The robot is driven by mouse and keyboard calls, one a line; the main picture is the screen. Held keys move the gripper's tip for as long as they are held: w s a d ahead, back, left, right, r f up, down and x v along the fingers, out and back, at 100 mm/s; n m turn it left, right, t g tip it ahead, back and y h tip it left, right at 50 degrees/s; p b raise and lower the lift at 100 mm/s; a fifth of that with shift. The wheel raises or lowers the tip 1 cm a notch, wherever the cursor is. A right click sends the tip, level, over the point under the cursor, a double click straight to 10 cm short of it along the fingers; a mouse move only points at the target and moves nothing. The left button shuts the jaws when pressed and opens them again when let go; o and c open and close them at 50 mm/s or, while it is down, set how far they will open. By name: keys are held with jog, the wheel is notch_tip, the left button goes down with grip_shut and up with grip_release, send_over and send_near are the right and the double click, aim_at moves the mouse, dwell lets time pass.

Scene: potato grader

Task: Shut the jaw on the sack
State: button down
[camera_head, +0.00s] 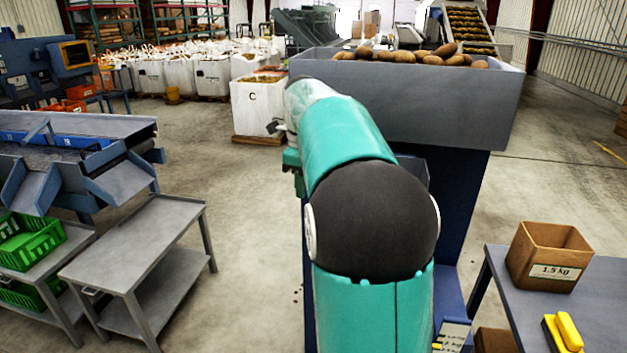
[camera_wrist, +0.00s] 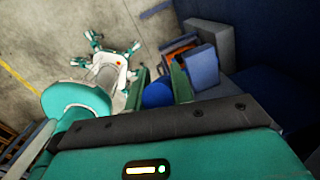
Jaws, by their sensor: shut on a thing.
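My gripper (camera_wrist: 156,84) shows in the wrist view with its two green fingers either side of a blue rounded thing (camera_wrist: 157,94). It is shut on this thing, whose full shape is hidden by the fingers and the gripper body. Just beyond it are blue box-like parts (camera_wrist: 203,72) with something orange-brown (camera_wrist: 178,45) between them. I cannot tell whether that is the sack. In the head view my arm covers the middle, and the fingers are hidden.
A grey hopper (camera_head: 420,105) full of potatoes (camera_head: 385,54) stands ahead on a dark blue body. A table (camera_head: 600,285) at right holds a brown box (camera_head: 548,256) marked 1.5 kg and a yellow thing (camera_head: 565,332). A grey trolley (camera_head: 135,245) stands at left, with open floor beside it.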

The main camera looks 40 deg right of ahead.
jog(key=shift+w+a+f+g+h, duration=0.8)
jog(key=shift+w+g, duration=0.1)
jog(key=shift+g, duration=0.1)
jog(key=shift+w+a+f, duration=0.1)
jog(key=shift+w+a, duration=0.05)
jog(key=c, duration=1.6)
grip_release()
jog(key=o, duration=0.4)
jog(key=shift+w+f, duration=0.15)
jog(key=shift+w, duration=0.15)
jog(key=s+v, duration=0.1)
jog(key=v, duration=1.3)
jog(key=shift+r, duration=0.2)
